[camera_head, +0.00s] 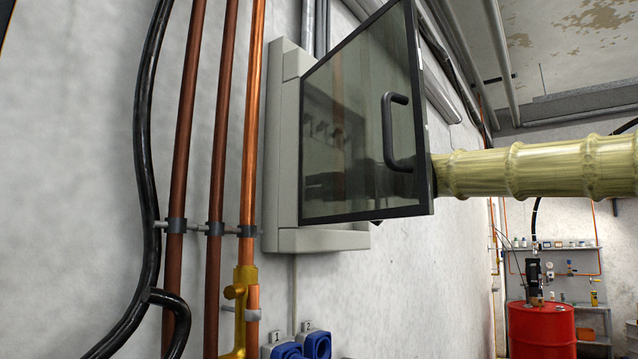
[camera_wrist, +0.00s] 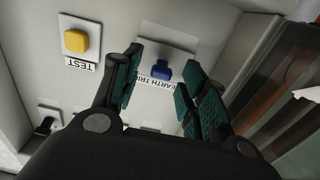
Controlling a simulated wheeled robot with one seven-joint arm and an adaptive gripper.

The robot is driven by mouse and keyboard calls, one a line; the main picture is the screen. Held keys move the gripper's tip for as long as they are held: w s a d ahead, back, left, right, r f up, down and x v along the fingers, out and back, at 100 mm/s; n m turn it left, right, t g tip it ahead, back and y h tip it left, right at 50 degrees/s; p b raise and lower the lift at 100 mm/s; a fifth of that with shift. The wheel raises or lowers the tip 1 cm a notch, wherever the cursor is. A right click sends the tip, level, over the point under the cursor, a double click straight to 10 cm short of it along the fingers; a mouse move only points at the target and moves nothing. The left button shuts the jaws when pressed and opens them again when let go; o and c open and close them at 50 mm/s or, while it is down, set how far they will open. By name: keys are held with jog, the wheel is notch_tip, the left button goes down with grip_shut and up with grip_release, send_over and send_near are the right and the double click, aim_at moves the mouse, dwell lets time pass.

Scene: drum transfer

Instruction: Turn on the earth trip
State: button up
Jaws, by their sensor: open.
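The earth trip switch (camera_wrist: 163,72) is a blue knob on a white plate, with an "EARTH TRIP" label below it, in the wrist view. My gripper (camera_wrist: 163,80) is open, its green-padded fingers standing either side of the blue switch. I cannot tell whether a finger touches it. Part of the label is hidden by the left finger. My arm reaches in behind the door from the right.
A yellow TEST button (camera_wrist: 77,41) sits left of the switch, and a black switch (camera_wrist: 46,124) lies lower left. The door has a black handle (camera_head: 392,130). Copper pipes (camera_head: 252,130) run left of the cabinet. Blue sockets (camera_head: 316,345) sit below it. A red drum (camera_head: 541,328) stands far right.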

jog(key=shift+w+a, duration=0.3)
jog(key=shift+a, duration=0.15)
grip_shut()
jog(key=shift+r+p, duration=0.15)
jog(key=shift+p, duration=0.15)
